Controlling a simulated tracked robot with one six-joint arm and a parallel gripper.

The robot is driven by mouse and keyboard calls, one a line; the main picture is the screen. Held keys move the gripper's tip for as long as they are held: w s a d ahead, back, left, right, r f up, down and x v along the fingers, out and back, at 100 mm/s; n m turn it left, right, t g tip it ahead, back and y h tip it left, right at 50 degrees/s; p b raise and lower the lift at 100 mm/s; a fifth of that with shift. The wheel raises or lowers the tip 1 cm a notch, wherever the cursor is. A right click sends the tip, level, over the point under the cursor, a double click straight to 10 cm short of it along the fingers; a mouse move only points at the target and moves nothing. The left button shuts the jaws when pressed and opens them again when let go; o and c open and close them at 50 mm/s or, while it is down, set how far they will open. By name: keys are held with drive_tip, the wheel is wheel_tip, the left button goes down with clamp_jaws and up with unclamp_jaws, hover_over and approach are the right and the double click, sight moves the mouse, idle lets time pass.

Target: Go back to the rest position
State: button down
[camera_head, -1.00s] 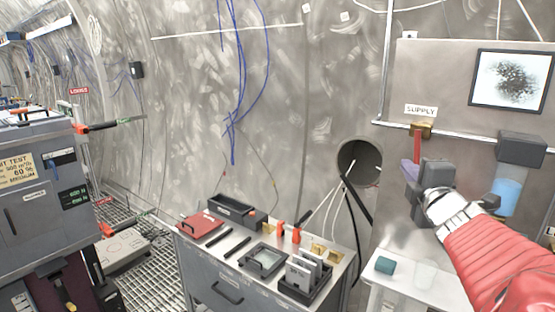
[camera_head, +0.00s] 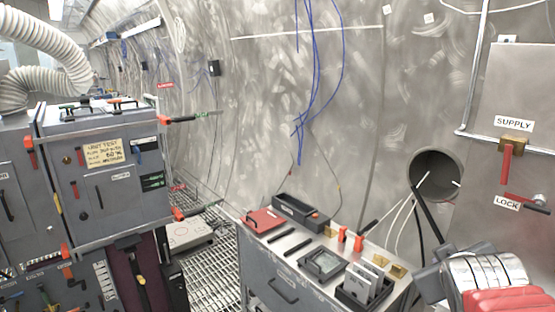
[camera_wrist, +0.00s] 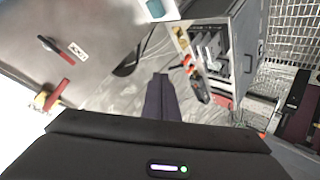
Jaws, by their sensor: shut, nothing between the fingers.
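My gripper (camera_head: 428,282) is low at the right of the head view, beside the cart's right end, with my red-sleeved arm behind it. In the wrist view its dark fingers (camera_wrist: 160,97) are together with nothing between them. The supply valve (camera_head: 514,141), brass with a red handle (camera_head: 506,164) hanging down, is on the wall panel above and to the right of my gripper, clear of it. It also shows at the left of the wrist view (camera_wrist: 44,99).
A grey cart (camera_head: 273,287) stands below centre, carrying a red case (camera_head: 262,220), a black tray (camera_head: 300,212) and a card rack (camera_head: 364,283). A round wall opening (camera_head: 434,172) with cables is behind my gripper. A large grey cabinet (camera_head: 110,190) stands left. Grated floor (camera_head: 215,270) lies between.

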drive_tip(key=s+a+f+m+g+y, duration=0.1)
drive_tip(key=s+a+f, duration=0.3)
drive_tip(key=a, duration=0.5)
drive_tip(key=s+a+f+m+g+y, duration=0.1)
drive_tip(key=s+a+f+g+y, duration=0.2)
drive_tip(key=s+a, duration=0.5)
wheel_tip(320, 180, down, 2)
drive_tip(key=shift+s+a+g+y, duration=0.35)
drive_tip(key=shift+s+y, duration=0.1)
drive_tip(key=shift+y, duration=0.15)
